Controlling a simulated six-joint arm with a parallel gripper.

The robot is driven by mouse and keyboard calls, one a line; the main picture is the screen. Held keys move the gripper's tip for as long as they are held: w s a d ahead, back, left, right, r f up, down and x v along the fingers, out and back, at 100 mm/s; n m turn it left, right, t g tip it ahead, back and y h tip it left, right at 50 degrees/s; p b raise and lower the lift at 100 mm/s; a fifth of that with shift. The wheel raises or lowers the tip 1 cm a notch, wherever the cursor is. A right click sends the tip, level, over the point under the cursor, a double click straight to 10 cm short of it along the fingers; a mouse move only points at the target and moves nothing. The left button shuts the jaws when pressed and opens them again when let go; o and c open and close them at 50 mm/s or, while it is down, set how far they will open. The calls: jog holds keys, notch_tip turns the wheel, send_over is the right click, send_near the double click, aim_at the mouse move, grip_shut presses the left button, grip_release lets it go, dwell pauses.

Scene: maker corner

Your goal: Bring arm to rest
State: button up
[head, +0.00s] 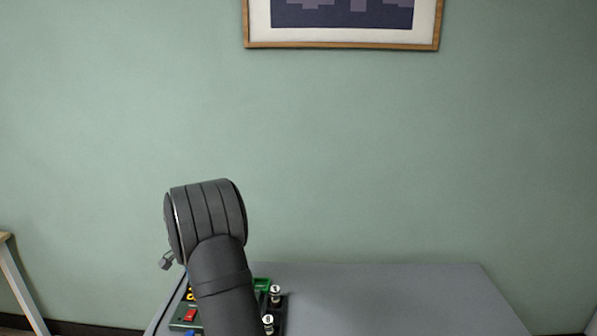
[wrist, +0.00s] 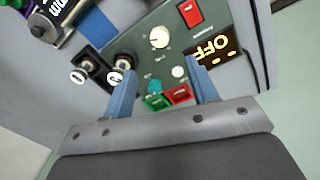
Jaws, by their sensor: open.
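My gripper (wrist: 160,67) shows in the wrist view with its two blue fingers apart and nothing between them. It faces a grey-green control panel (wrist: 140,52) with a red rocker switch, a knob, a green button, a red button and a lit display (wrist: 213,52) reading OFF. I cannot tell whether the fingertips touch the panel. In the head view my dark arm rises at the left of the grey table (head: 390,300) and bends over at the top. It covers much of the panel, and the gripper's fingers cannot be made out there.
Two black-based posts with white lettered caps (wrist: 115,76) stand beside the panel. A dark cylinder with white lettering (wrist: 60,12) lies near the wrist view's top left. The table's right side is bare. A framed picture (head: 342,45) hangs on the green wall.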

jog(key=f, duration=1.1)
jog(key=shift+s+d+f, duration=0.1)
jog(key=shift+d+f, duration=0.1)
jog(key=shift+d, duration=0.15)
jog(key=shift+r, duration=0.1)
